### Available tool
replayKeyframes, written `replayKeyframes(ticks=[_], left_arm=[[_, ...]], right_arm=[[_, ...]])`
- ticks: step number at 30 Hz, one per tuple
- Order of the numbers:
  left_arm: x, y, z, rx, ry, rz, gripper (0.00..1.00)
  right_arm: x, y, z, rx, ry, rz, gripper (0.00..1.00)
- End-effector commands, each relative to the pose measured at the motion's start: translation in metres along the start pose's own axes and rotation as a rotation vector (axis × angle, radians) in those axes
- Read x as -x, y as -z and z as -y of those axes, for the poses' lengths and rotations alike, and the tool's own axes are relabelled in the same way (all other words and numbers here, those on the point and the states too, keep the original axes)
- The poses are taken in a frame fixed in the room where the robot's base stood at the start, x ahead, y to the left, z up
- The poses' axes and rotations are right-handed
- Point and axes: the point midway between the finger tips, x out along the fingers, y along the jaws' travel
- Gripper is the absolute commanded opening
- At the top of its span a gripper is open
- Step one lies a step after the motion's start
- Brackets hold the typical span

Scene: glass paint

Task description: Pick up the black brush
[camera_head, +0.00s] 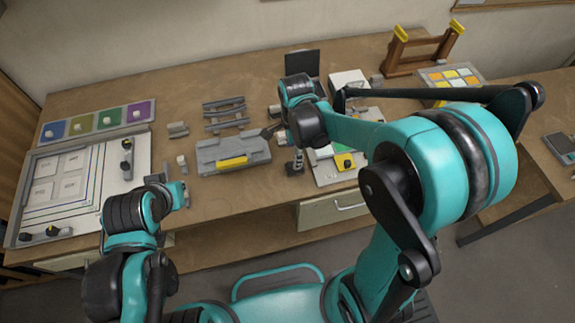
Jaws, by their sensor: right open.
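I cannot make out the black brush with certainty. A small dark upright object (295,163) stands at the table's front edge, just below my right wrist. My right gripper (270,132) is open, over the right end of a grey holder (212,158) with a yellow front piece; its fingers are small and partly hidden by the wrist. My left gripper (181,192) is low at the table's front edge, right of the white panel board; its finger state is unclear.
The white panel board (138,172) with black knobs lies at left, with a coloured swatch strip (97,122) behind it. Grey racks (225,114) stand mid-table. A wooden frame (420,53) and a yellow-orange palette (453,78) are at back right.

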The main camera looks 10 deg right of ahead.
Motion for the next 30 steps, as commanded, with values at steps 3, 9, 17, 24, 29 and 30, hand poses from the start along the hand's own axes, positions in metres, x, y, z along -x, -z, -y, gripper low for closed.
replayKeyframes(ticks=[3, 9, 17, 24, 29, 30], left_arm=[[-0.005, -0.004, 0.0, 0.0, 0.0, 0.0, 0.0], [-0.013, -0.009, 0.0, 0.0, 0.0, 0.0, 0.0], [-0.021, -0.015, 0.0, 0.0, 0.0, 0.0, 0.0], [-0.02, -0.014, 0.0, 0.0, 0.0, 0.0, 0.0], [-0.02, -0.014, 0.0, 0.0, 0.0, 0.0, 0.0], [-0.02, -0.014, 0.0, 0.0, 0.0, 0.0, 0.0]], right_arm=[[-0.016, 0.0, 0.0, -0.002, -0.001, 0.0, 0.6], [-0.043, 0.002, 0.001, -0.001, 0.001, 0.0, 0.6], [-0.073, 0.004, 0.001, 0.0, 0.001, 0.0, 0.6], [-0.073, 0.004, 0.001, 0.0, 0.001, 0.0, 0.6], [-0.073, 0.004, 0.001, 0.001, 0.001, 0.0, 0.18], [-0.073, 0.004, 0.001, 0.001, 0.001, 0.0, 0.08]])
